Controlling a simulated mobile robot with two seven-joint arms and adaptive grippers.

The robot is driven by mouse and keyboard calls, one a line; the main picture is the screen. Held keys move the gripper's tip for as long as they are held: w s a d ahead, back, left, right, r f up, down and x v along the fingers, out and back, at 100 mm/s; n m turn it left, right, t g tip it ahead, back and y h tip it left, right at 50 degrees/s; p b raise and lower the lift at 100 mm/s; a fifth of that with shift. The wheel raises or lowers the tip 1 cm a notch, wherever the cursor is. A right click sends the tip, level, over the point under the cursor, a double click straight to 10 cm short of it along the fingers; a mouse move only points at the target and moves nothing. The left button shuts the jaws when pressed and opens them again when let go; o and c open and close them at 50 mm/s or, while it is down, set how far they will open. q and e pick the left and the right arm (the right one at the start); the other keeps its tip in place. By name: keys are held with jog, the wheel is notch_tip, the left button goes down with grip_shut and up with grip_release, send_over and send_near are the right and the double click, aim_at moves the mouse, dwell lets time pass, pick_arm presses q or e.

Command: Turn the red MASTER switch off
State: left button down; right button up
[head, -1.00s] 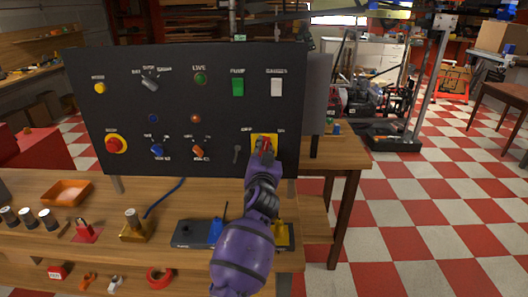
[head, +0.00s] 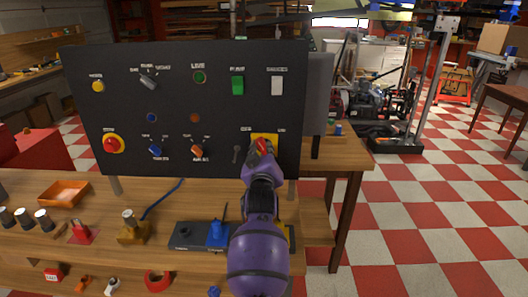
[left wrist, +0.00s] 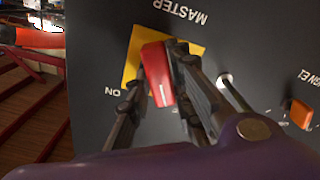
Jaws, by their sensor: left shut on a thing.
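The red MASTER switch handle (left wrist: 157,72) sits on a yellow square plate (left wrist: 132,58) on the dark panel (head: 215,115). In the left wrist view the panel is upside down, with the ON label at the left of the plate; the opposite label is hidden by a finger. The handle looks slightly tilted there. My left gripper (left wrist: 161,80) has one finger on each side of the handle and is shut on it. In the head view my left gripper (head: 262,156) covers the lower part of the switch. My right gripper is not in view.
A key (head: 237,153) is just left of the switch, close to my finger in the wrist view. An orange selector knob (head: 197,151) and a red mushroom button (head: 112,145) are further left. Green (head: 237,86) and white (head: 277,86) rockers are above. The workbench (head: 90,205) holds several parts.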

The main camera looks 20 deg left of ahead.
aim_at(264, 116)
pick_arm(q)
jog(key=shift+n+p, duration=0.3)
jog(key=shift+n, duration=1.3)
jog(key=c, duration=1.6)
grip_release()
jog(key=shift+o, duration=0.2)
notch_tip(264, 116, up, 11)
jog(key=shift+s+d+f, duration=0.1)
jog(key=shift+f, duration=0.1)
jog(key=shift+d, duration=0.15)
jog(key=shift+a+f, duration=0.2)
jog(key=shift+f, duration=0.05)
jog(key=shift+a, duration=0.15)
